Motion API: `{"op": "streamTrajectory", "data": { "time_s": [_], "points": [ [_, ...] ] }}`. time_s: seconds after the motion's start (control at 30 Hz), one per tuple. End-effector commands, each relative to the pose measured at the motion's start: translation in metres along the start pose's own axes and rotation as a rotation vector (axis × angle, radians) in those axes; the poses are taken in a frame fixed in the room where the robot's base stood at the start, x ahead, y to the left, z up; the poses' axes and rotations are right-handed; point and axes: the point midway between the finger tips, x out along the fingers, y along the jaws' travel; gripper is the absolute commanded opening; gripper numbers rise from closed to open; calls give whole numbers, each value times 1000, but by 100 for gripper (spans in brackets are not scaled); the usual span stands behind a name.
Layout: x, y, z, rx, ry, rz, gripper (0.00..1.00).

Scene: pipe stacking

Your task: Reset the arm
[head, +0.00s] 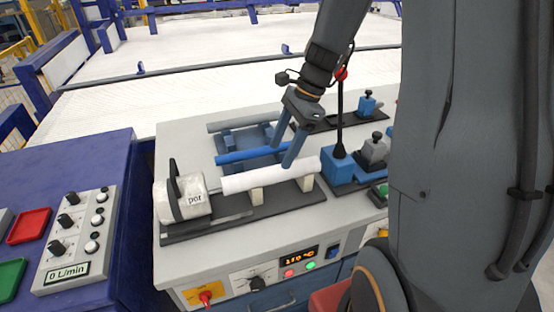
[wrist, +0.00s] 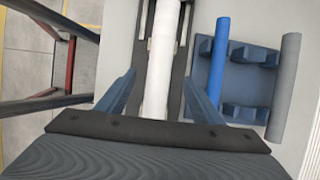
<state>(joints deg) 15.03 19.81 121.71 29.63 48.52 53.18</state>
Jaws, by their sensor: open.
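A white pipe (head: 262,177) lies level on two cream supports on a dark base, its left end at the white block marked "por" (head: 190,197). My gripper (head: 282,156) is open and points down over the white pipe. In the wrist view the white pipe (wrist: 160,62) runs between the two spread fingers (wrist: 160,95), with gaps on both sides. I cannot tell how far the fingertips are above it. A blue pipe (head: 247,155) and a grey pipe (head: 229,125) lie on a dark blue rack (head: 236,141) behind; the rack also shows in the wrist view (wrist: 245,85).
A blue lever unit (head: 340,165) with a red-knobbed upright rod stands right of the white pipe. Small clamp blocks (head: 372,150) stand beyond it. A blue side table (head: 100,165) with a flow control box (head: 75,240) is at left.

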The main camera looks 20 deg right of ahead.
Motion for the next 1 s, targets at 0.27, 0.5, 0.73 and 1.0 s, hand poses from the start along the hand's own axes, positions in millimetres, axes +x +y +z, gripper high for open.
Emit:
{"op": "streamTrajectory", "data": {
  "time_s": [0.27,0.5,0.73,1.0],
  "points": [
    [-6,7,2,-59,20,7,60],
    [11,67,11,-684,200,89,60],
    [22,115,16,-1345,337,202,60],
    [26,129,19,-1578,373,248,60]
  ]
}}
